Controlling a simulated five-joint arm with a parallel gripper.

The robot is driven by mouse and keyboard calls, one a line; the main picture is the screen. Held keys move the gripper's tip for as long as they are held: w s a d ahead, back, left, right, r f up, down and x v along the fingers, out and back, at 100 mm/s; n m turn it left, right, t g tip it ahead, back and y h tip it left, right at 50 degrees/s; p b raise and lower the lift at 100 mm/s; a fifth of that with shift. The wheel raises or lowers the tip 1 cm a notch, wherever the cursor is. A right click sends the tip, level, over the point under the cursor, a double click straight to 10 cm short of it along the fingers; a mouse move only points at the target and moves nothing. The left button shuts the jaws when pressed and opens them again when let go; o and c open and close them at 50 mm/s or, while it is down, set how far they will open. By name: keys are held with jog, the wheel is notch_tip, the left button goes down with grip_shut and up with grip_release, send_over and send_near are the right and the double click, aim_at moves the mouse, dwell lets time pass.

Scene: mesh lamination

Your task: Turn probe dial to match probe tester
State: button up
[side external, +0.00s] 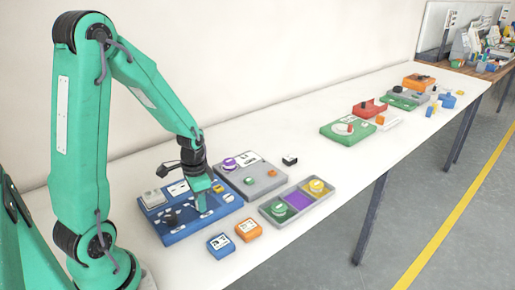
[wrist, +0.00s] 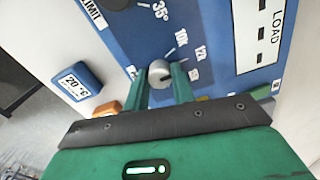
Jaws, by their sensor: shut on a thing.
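A blue panel (side external: 183,236) lies on the white table below my arm. In the wrist view the blue panel (wrist: 213,35) carries a small silver dial (wrist: 159,70) with marks that look like 10k and 12k beside it. My gripper (wrist: 161,83) has its two green fingers on either side of this dial and is shut on it. In the side view my gripper (side external: 202,207) reaches straight down onto the panel and hides the dial. A blue block reading 20 °C (wrist: 74,82) lies beside the panel; I cannot tell which thing is the probe tester.
A black knob (side external: 170,217) stands on the panel's left part. A blue block (side external: 220,245) and an orange block (side external: 249,230) lie in front. A grey panel (side external: 263,184) and a grey tray (side external: 271,214) stand to the right.

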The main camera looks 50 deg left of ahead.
jog(key=n, duration=0.9)
dwell(0.4)
dwell(0.4)
jog(key=o, duration=1)
jog(key=shift+r, duration=0.2)
jog(key=shift+r, duration=3.75)
jog(key=shift+r, duration=0.1)
